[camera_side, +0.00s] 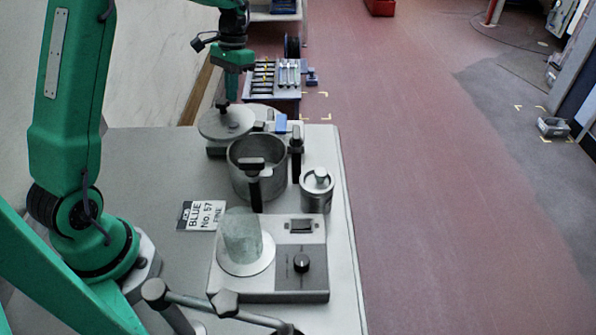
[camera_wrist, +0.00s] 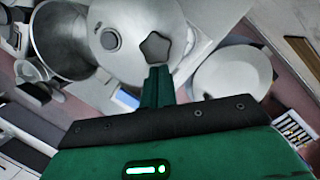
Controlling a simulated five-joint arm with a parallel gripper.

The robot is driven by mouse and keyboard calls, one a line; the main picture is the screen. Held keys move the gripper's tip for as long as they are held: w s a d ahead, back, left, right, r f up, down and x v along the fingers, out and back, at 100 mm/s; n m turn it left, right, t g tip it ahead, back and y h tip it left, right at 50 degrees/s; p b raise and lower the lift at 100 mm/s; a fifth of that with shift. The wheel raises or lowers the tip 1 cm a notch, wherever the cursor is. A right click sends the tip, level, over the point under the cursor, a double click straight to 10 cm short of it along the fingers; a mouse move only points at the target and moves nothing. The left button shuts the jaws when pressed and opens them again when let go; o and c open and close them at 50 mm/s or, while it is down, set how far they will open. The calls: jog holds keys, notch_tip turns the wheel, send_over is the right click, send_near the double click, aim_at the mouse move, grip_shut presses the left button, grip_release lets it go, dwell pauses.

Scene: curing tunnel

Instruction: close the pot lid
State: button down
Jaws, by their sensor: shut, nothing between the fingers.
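The pot (camera_side: 240,180) is a grey metal cylinder standing open on the bench, with a dark handle on its near side. Its lid (camera_side: 208,124) is a pale round disc just behind and left of the pot. In the wrist view the lid (camera_wrist: 130,18) fills the upper middle, with a dark star-shaped knob (camera_wrist: 154,47) and a round grey fitting, and overlaps the edge of the pot (camera_wrist: 42,35). My gripper (camera_side: 222,104) is above the lid. Its fingers (camera_wrist: 158,72) are shut and empty, with their tips close beside the knob; I cannot tell whether they touch it.
A lidded canister (camera_side: 316,197) stands right of the pot. A bench device (camera_side: 285,290) carries a translucent cylinder (camera_side: 242,238) nearer the camera. A printed card (camera_side: 201,216) lies left of the pot. A pale round dish (camera_wrist: 230,75) is right of the lid in the wrist view.

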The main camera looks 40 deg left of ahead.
aim_at(213, 133)
jog(key=shift+s+n, duration=0.2)
jog(key=shift+n, duration=0.2)
jog(key=shift+s+n, duration=0.3)
jog(key=shift+n, duration=0.4)
jog(key=shift+s+d, duration=0.1)
jog(key=shift+s, duration=0.85)
jog(key=s+n, duration=0.1)
jog(key=s+d+n, duration=0.1)
jog(key=n, duration=0.1)
jog(key=s+n, duration=0.1)
jog(key=shift+s+d+n, duration=0.25)
jog(key=shift+d+n, duration=0.05)
jog(key=shift+d, duration=0.1)
jog(key=shift+s+d, duration=1.3)
jog(key=shift+d, duration=0.15)
jog(key=shift+a, duration=0.1)
